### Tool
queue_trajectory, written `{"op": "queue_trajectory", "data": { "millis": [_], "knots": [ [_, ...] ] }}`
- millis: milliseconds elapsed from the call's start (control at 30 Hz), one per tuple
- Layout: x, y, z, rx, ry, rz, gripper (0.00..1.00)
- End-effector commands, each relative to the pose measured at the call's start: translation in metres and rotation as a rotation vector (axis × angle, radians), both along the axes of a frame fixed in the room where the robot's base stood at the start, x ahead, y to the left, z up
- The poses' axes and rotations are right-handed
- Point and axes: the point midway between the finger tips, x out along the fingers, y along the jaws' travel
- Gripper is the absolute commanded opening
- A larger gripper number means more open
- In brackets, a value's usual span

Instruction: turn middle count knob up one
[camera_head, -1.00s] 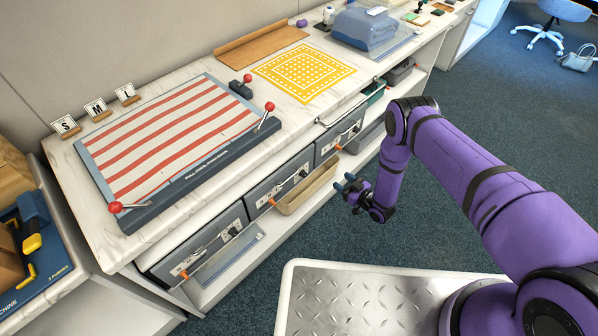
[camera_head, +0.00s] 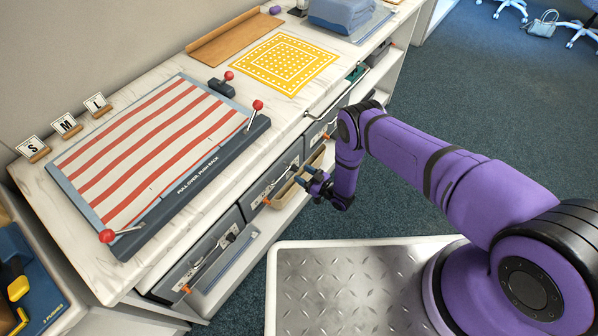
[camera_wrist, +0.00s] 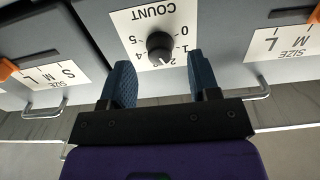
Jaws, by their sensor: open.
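The count knob (camera_wrist: 160,46) is a dark round knob on a white plate (camera_wrist: 190,18) marked COUNT, which appears upside down in the wrist view. A small light mark on the knob points toward the numbers near 2, partly crowded by the knob, so the exact setting is hard to read. My gripper (camera_wrist: 159,68) is open, its two blue fingers to either side and short of the knob, with nothing between them. In the head view my gripper (camera_head: 316,184) is beside the middle drawer front (camera_head: 270,183); the knob is too small to make out there.
Neighbouring plates marked SIZE (camera_wrist: 285,42) and S M L (camera_wrist: 50,74) flank the knob, with metal handles below. An orange lever (camera_wrist: 8,69) is at left. The counter holds a striped board (camera_head: 150,145) with red-knobbed levers and a yellow mat (camera_head: 283,63).

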Motion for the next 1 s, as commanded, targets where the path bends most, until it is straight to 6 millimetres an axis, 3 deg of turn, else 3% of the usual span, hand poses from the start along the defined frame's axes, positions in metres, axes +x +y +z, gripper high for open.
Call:
{"op": "queue_trajectory", "data": {
  "millis": [200, 567, 767, 1000],
  "knots": [
    [0.013, 0.016, 0.0, 0.0, 0.0, 0.0, 0.56],
    [0.016, 0.019, 0.0, -0.001, 0.001, -0.001, 0.56],
    [0.015, 0.019, 0.0, -0.001, 0.001, -0.001, 0.1],
    [0.016, 0.019, 0.0, 0.006, 0.009, -0.001, 0.07]
  ]
}}
